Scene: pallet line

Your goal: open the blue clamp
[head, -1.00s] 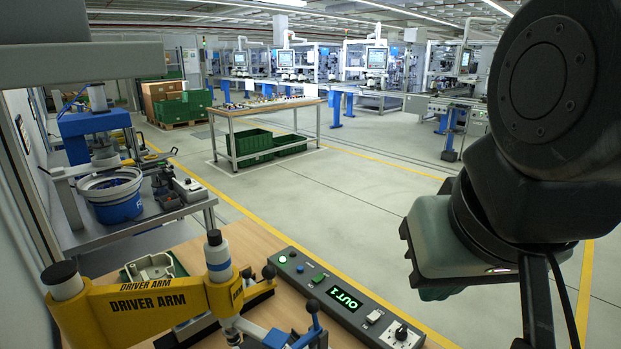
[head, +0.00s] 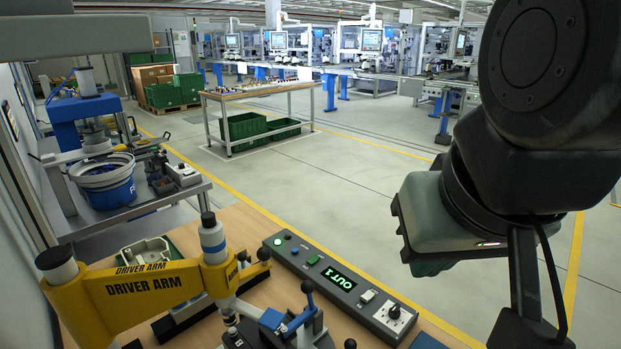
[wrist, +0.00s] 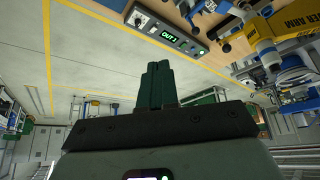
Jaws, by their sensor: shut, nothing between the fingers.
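The blue clamp (head: 296,322) is at the bottom of the head view, on the wooden bench in front of the control box. Its blue lever slants up to a dark ball knob. Its lower part is cut by the picture edge, so I cannot tell its full state. My gripper (wrist: 158,70) shows in the wrist view with its dark green fingers together and nothing between them. In the head view my gripper's green body hangs at the right, well apart from the clamp, over the floor side of the bench.
A yellow driver arm (head: 145,285) stands left of the clamp on the bench. A grey control box (head: 340,285) with a lit "OUT 1" display lies behind and right of it. A pale casting (head: 146,252) sits farther left. Open floor lies beyond the bench.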

